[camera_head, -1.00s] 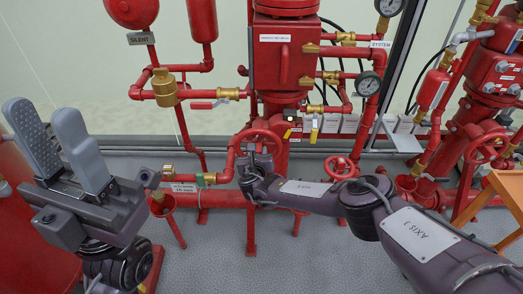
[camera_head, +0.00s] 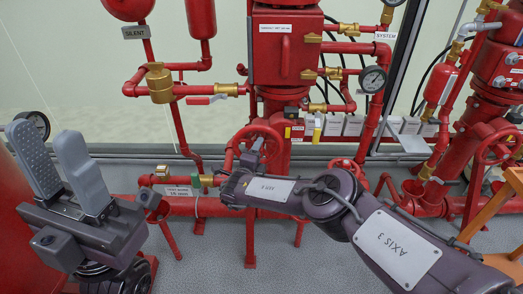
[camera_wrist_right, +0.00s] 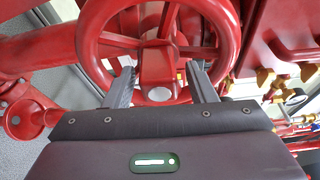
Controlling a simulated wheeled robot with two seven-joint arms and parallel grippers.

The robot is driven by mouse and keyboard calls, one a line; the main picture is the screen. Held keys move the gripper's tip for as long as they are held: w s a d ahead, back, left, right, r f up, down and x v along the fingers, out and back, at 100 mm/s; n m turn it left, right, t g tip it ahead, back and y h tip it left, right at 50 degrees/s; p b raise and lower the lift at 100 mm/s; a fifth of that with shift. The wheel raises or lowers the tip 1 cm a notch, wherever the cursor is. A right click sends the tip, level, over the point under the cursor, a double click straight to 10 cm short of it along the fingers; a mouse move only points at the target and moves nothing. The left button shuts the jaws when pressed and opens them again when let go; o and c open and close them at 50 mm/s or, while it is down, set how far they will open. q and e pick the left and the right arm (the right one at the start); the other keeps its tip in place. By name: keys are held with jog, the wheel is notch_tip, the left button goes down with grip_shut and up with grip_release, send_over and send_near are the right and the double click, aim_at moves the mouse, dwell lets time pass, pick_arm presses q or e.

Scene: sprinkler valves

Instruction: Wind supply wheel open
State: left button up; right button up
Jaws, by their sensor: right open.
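The red supply wheel (camera_head: 258,133) stands on the main red pipework at the middle of the head view. It fills the top of the right wrist view, where its rim (camera_wrist_right: 232,30), spokes and hub (camera_wrist_right: 160,68) show. My right gripper (camera_wrist_right: 162,84) is open, its fingers pointing at the wheel, one on each side of the hub. No finger visibly grips the wheel, and I cannot tell whether they touch it. In the head view my right gripper (camera_head: 255,150) is small and partly merges with the wheel. My left gripper (camera_head: 60,150) is open and empty at the left, fingers up.
A second red handwheel (camera_head: 345,165) is partly hidden behind my right arm. A red valve stand with another handwheel (camera_head: 495,145) is at the right, near an orange wooden frame (camera_head: 495,215). Pipes and gauges (camera_head: 372,79) surround the wheel.

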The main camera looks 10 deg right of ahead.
jog(key=s+a+p, duration=0.1)
jog(key=s+p, duration=0.5)
jog(key=shift+s+a, duration=0.2)
jog(key=shift+s, duration=0.2)
jog(key=shift+f, duration=0.1)
